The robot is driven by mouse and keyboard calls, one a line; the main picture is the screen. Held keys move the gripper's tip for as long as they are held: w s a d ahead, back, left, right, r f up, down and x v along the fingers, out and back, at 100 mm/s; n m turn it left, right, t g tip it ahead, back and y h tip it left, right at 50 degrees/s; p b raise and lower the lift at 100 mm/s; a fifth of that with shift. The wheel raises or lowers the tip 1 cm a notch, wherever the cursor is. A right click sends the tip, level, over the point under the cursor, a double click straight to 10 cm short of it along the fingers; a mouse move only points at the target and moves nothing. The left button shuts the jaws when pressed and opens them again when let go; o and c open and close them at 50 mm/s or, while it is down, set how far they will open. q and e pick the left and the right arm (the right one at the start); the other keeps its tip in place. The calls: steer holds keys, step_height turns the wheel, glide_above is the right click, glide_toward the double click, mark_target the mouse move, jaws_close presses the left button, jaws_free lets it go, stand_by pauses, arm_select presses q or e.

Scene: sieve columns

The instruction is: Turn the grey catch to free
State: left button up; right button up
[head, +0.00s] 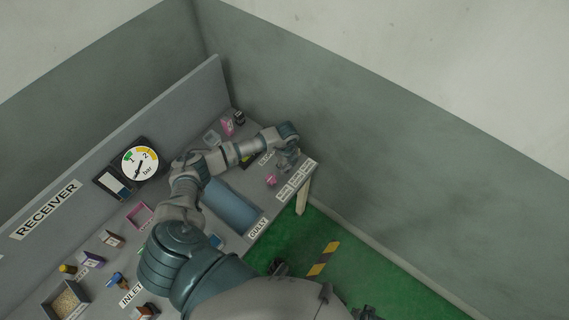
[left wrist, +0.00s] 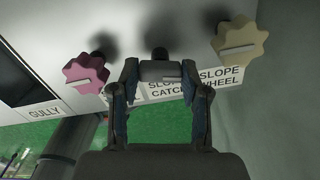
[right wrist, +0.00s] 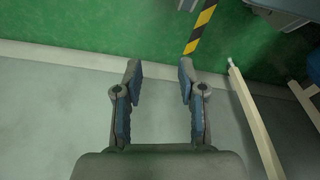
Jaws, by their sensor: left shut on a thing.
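The grey catch (left wrist: 160,71) is a small dark grey bar on the bench front, above a label reading SLOPE CATCH in the left wrist view. My left gripper (left wrist: 160,76) is shut on it, one finger at each end of the bar. In the head view my left gripper (head: 287,160) is at the far right end of the bench, and the catch is hidden there. My right gripper (right wrist: 158,75) is open and empty over the floor, away from the bench.
A pink knob (left wrist: 86,73) sits left of the catch and a cream knob (left wrist: 240,40) sits right, both close to my fingers. The bench carries a pressure dial (head: 140,162) and several small blocks. A wall stands beyond the bench end.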

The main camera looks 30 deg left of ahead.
mark_target(286, 166)
arm_select(q)
steer(key=n+p, duration=0.2)
steer(key=shift+n, duration=0.4)
arm_select(e)
steer(key=s+f, duration=0.4)
steer(key=f, duration=0.3)
steer(key=shift+d, duration=0.3)
steer(key=shift+s, duration=0.1)
arm_select(q)
steer(key=o, duration=1.1)
steer(key=shift+o, duration=0.2)
step_height(286, 166, up, 12)
steer(key=shift+w+f, duration=0.1)
steer(key=shift+f, duration=0.05)
